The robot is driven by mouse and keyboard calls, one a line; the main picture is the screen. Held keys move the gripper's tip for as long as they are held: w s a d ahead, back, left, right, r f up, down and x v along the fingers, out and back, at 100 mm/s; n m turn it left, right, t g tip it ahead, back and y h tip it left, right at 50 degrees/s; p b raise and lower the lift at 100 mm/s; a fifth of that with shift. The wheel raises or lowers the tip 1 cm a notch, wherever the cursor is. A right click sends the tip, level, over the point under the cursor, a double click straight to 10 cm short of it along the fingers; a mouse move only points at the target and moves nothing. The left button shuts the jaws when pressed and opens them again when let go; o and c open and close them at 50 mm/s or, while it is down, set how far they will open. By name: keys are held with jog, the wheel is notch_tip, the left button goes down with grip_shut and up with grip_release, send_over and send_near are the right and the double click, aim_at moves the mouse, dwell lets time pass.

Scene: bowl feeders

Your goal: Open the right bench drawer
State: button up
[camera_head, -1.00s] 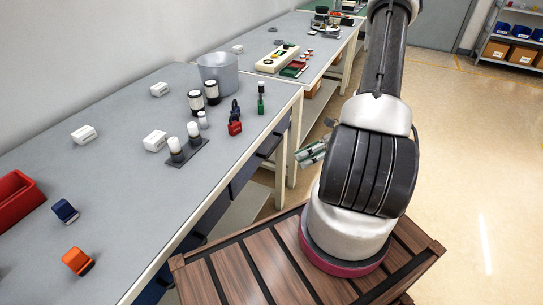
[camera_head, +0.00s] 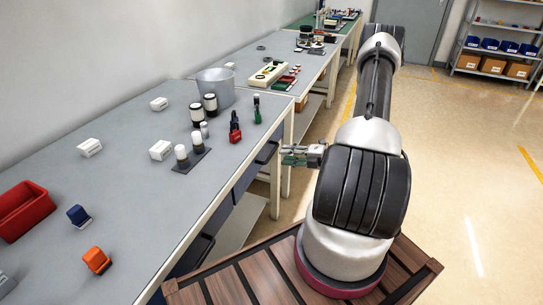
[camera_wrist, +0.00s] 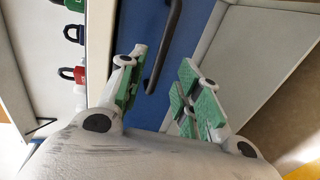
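The near bench has blue drawers under its top. The right drawer (camera_head: 244,180) has a dark bar handle (camera_head: 267,153) near the bench's right leg, and it looks shut. In the wrist view a blue drawer front (camera_wrist: 205,22) fills the upper middle, with its dark curved handle (camera_wrist: 170,45) beyond and between my fingertips. My gripper (camera_head: 287,156) points left toward the bench side, close to that handle. In the wrist view my gripper (camera_wrist: 158,85) is open, with green finger pads apart and nothing between them. I cannot tell any touch with the handle.
The bench top (camera_head: 120,215) holds a grey pot (camera_head: 215,87), padlocks (camera_head: 235,128), a red bin (camera_head: 24,208) and small parts. A second drawer handle (camera_head: 200,252) sits nearer. A bench leg (camera_head: 282,165) stands beside my gripper. Floor on the right is clear.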

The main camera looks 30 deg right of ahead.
aim_at(272, 153)
jog(key=x, duration=0.7)
jog(key=shift+a, duration=0.1)
grip_shut()
